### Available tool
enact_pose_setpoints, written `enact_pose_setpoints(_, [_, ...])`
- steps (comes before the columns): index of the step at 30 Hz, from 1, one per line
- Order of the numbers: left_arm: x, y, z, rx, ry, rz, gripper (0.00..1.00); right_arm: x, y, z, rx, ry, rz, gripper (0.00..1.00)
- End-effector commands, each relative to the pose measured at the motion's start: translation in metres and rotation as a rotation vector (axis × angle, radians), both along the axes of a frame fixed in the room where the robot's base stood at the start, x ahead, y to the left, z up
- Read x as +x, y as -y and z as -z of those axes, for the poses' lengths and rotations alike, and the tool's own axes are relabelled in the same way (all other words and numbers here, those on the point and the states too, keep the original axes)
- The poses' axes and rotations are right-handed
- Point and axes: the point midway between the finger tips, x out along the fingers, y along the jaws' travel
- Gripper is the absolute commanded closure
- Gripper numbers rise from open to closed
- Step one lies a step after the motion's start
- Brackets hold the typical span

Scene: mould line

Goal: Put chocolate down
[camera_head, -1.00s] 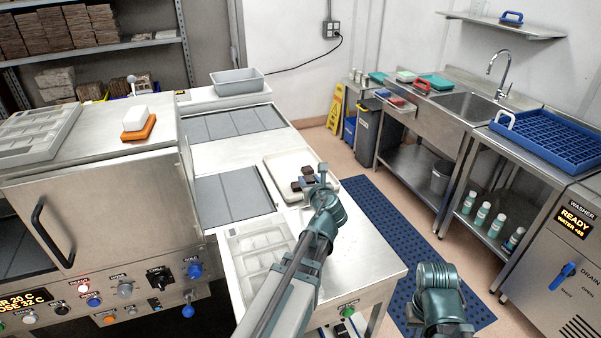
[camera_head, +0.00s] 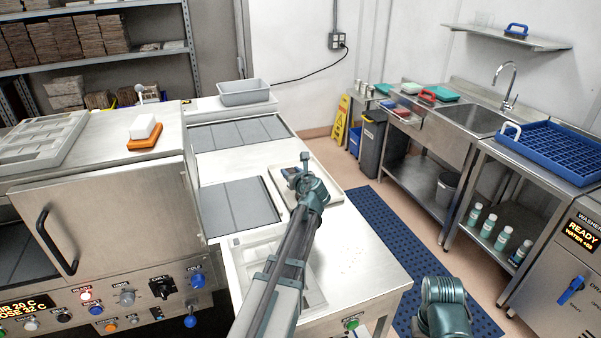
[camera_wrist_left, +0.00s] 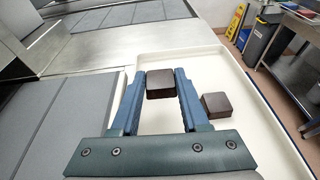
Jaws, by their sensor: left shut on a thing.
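My left gripper (camera_wrist_left: 159,88) is shut on a dark brown chocolate (camera_wrist_left: 160,84), with one blue finger on each side of it. A second dark square chocolate (camera_wrist_left: 217,104) lies apart, to the right of the right finger, on the floor of a cream tray (camera_wrist_left: 200,58). The held chocolate is over the tray; I cannot tell whether it touches the tray floor. In the head view my left gripper (camera_head: 300,172) is over the tray (camera_head: 328,187), and the wrist hides most of what it holds. My right arm shows at the lower right, but its fingertips are not visible.
A pale mould (camera_head: 310,285) lies on the steel bench near my left forearm. Grey plates (camera_head: 238,205) lie left of the tray. The bench right of the mould (camera_head: 360,250) is clear. A grey bin (camera_head: 244,92) stands at the far end.

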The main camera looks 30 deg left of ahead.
Motion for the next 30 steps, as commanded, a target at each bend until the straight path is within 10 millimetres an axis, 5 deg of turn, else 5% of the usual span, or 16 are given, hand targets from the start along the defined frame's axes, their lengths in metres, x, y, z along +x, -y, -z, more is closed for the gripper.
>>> enact_pose_setpoints(3, [0.039,-0.006,0.004,0.000,0.000,0.001,1.00,0.000,0.000,0.004,0.000,0.000,0.000,1.00])
enact_pose_setpoints(9, [0.071,-0.011,0.007,-0.001,0.001,0.001,1.00,0.000,0.000,0.007,0.000,0.000,0.000,1.00])
enact_pose_setpoints(19, [0.086,-0.013,0.008,-0.001,0.001,0.001,1.00,0.000,0.000,0.008,0.000,0.000,0.000,1.00])
enact_pose_setpoints(25, [0.084,-0.013,0.039,-0.001,0.001,0.000,1.00,0.000,0.000,0.039,0.000,0.000,0.000,1.00])
enact_pose_setpoints(30, [0.083,-0.013,0.045,-0.001,0.001,0.000,1.00,0.000,0.000,0.045,0.000,0.000,0.000,1.00])
